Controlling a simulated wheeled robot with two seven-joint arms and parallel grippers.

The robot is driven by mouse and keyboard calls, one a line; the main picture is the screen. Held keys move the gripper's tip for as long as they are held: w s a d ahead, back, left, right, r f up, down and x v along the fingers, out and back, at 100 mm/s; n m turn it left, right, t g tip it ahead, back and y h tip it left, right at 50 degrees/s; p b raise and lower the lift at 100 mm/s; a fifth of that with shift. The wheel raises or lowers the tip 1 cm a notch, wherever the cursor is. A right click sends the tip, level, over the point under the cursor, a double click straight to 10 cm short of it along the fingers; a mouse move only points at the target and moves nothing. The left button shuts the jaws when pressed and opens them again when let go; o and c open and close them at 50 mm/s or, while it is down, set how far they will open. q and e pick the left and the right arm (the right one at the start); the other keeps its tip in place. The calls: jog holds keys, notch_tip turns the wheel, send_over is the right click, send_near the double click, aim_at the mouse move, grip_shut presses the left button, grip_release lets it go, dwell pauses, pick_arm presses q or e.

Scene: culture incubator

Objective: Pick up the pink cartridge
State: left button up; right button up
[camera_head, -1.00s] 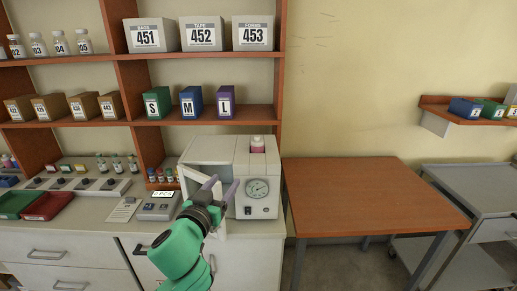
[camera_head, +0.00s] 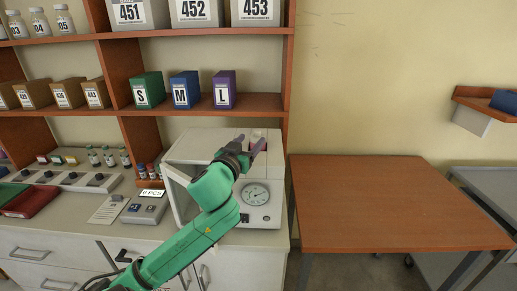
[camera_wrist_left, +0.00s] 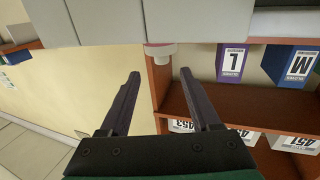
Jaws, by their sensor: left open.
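The pink cartridge (camera_head: 258,134) has a pale cap and stands upright in a recess at the top right of the white incubator (camera_head: 190,147). In the head view my left gripper (camera_head: 250,142) is in front of it and hides most of its pink body. In the left wrist view, which is turned over, the cartridge's pale cap (camera_wrist_left: 160,51) shows just beyond and between the two fingertips. My left gripper (camera_wrist_left: 160,75) is open, with nothing between its fingers. My right gripper is not in view.
A shelf (camera_head: 262,104) with green, blue and purple boxes is behind and above the incubator. A bare wooden table (camera_head: 380,195) is to its right. A small grey device (camera_head: 146,212) and red and green trays lie on the counter to the left.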

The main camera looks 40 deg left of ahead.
aim_at(256, 134)
pick_arm(q)
jog(key=shift+w+a+r+p, duration=0.15)
jog(key=shift+w+a+p, duration=0.2)
jog(key=shift+w, duration=0.15)
jog(key=shift+w+a+r+p, duration=0.1)
jog(key=shift+w+a+p, duration=0.15)
jog(key=shift+w, duration=0.25)
jog(key=shift+p+x, duration=0.45)
jog(key=shift+x, duration=0.7)
jog(key=shift+w+a+f, duration=0.1)
jog(key=shift+w+f, duration=0.3)
jog(key=shift+f, duration=0.05)
jog(key=shift+s+r, duration=0.1)
jog(key=shift+s, duration=0.05)
grip_shut()
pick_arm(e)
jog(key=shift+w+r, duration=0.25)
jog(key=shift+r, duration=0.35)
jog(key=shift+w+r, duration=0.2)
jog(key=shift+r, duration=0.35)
